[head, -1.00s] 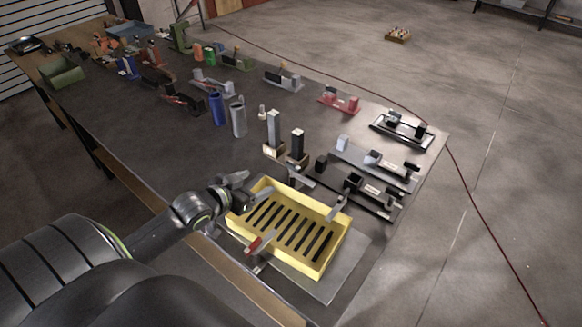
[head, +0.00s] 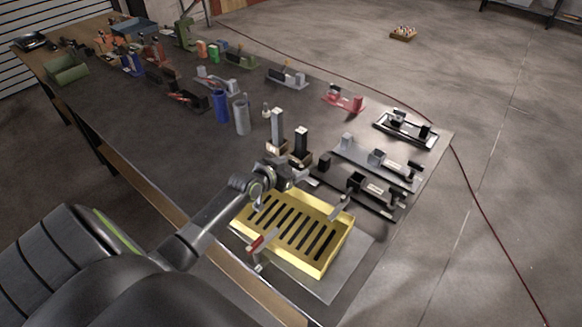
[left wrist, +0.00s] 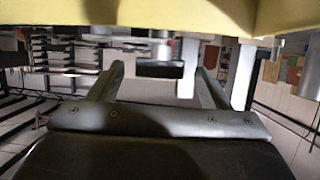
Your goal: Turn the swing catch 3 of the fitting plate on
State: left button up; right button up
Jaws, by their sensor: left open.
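The fitting plate (head: 352,262) is a grey plate at the near end of the bench, with a yellow slotted tray (head: 322,268) on it. A red-handled swing catch (head: 259,243) stands at the tray's near left side. A grey catch (head: 341,207) stands at its right side. I cannot tell which catch is number 3. My left gripper (head: 287,174) is at the tray's far left edge, where a catch is largely hidden behind it. In the left wrist view the two fingers (left wrist: 160,80) are apart, with the yellow tray wall (left wrist: 120,12) across the top. My right gripper is not seen.
Two upright posts (head: 277,128) (head: 301,142) stand just beyond the left gripper. Black and grey fixtures (head: 372,190) lie to the right of it. A blue cylinder (head: 221,107) and a grey cylinder (head: 241,115) stand farther left.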

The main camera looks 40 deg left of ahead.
pick_arm(q)
jog(key=shift+w, duration=0.15)
jog(key=c, duration=1.4)
jog(key=shift+f+b, duration=0.2)
jog(key=shift+b, duration=0.25)
jog(key=m+h+b, duration=0.1)
jog(key=b, duration=0.3)
jog(key=m+h+b, duration=0.1)
jog(key=h+b, duration=0.1)
jog(key=b, duration=0.3)
jog(key=shift+w+a+m, duration=0.1)
jog(key=shift+a+m, duration=0.2)
jog(key=shift+r+m+g+b, duration=0.2)
jog(key=shift+m+g+b, duration=0.1)
jog(key=shift+b, duration=0.4)
jog(key=o, duration=1.4)
